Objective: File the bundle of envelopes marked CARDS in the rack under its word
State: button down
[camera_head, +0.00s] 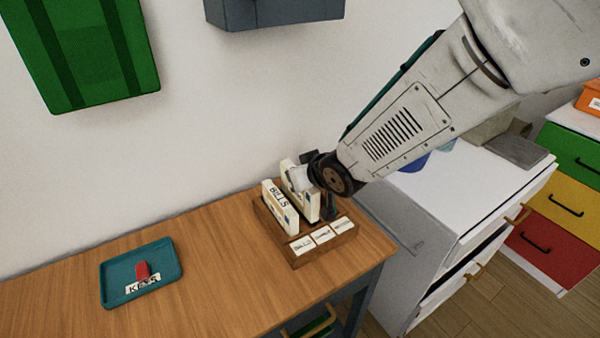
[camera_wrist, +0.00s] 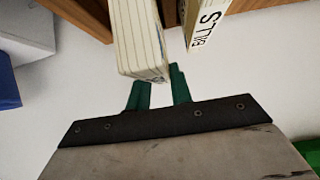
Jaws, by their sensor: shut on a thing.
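The wooden rack (camera_head: 322,250) stands near the right end of the wooden table, with three white word labels along its front. The left label seems to read BILLS; the others are too small to read surely. A cream bundle marked BILLS (camera_head: 279,207) stands upright in the left slot; it also shows in the wrist view (camera_wrist: 206,22). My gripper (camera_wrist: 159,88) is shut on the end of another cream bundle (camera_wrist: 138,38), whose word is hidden. In the head view this held bundle (camera_head: 299,192) is upright at the middle of the rack, partly behind my gripper.
A teal tray (camera_head: 107,283) marked KEYS, with a red object (camera_head: 142,270) in it, lies to the left on the table (camera_head: 215,260). A white cabinet (camera_head: 450,210) stands close on the right. A grey box (camera_head: 275,12) hangs on the wall above.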

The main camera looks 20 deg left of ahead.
aim_at(315, 191)
jog(key=shift+f, duration=2.05)
jog(key=c, duration=1.2)
grip_release()
jog(key=shift+o, duration=0.2)
jog(key=v, duration=0.8)
jog(key=shift+a, duration=0.1)
